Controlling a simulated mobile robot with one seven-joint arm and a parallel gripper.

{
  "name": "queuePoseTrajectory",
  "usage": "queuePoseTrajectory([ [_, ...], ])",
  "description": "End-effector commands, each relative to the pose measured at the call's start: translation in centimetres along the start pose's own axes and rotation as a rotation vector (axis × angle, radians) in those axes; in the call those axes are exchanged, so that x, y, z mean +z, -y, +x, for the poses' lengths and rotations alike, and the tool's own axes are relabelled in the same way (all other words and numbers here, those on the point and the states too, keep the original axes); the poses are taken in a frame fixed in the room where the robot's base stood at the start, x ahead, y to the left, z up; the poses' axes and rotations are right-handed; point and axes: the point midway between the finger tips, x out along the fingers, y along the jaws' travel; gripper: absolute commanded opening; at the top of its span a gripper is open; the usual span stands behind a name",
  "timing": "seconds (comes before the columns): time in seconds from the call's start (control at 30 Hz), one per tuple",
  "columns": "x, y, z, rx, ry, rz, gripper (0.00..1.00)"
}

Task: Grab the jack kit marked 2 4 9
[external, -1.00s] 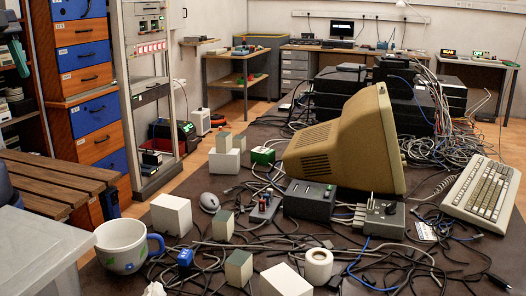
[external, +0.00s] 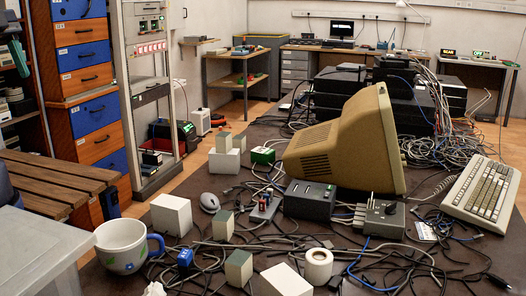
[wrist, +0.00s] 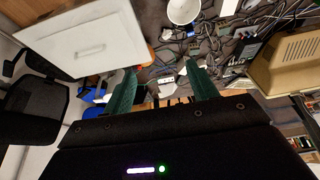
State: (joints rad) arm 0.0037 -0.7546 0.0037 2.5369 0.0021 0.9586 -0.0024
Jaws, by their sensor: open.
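No mark reading 2 4 9 is legible in any view, so I cannot tell which thing is the jack kit. In the external view, small boxes stand among the cables on the dark table: a pale box with a grey-green side (external: 239,268), a similar one behind it (external: 223,225), a white box (external: 171,215) and a small green-and-white box (external: 262,156). My gripper (wrist: 160,68) shows in the wrist view, its two green fingers spread apart with nothing held between them. It is high above the cluttered area; the external view does not show it.
A white mug with a blue handle (external: 122,246) stands at the table's near left. A beige monitor (external: 340,140), a keyboard (external: 482,191) and tangled cables crowd the right. A dark chair (wrist: 32,100) and a white surface (wrist: 85,42) are at the left of the wrist view.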

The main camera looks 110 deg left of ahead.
Motion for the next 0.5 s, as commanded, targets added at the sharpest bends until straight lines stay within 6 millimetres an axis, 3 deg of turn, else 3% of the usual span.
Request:
queuePoseTrajectory([
  [0.33, -0.1, 0.0, 0.0, 0.0, 0.001, -0.002, 0.62],
  [0.5, -1.6, 0.2, 0.5, 0.003, 0.017, -0.049, 0.62],
])
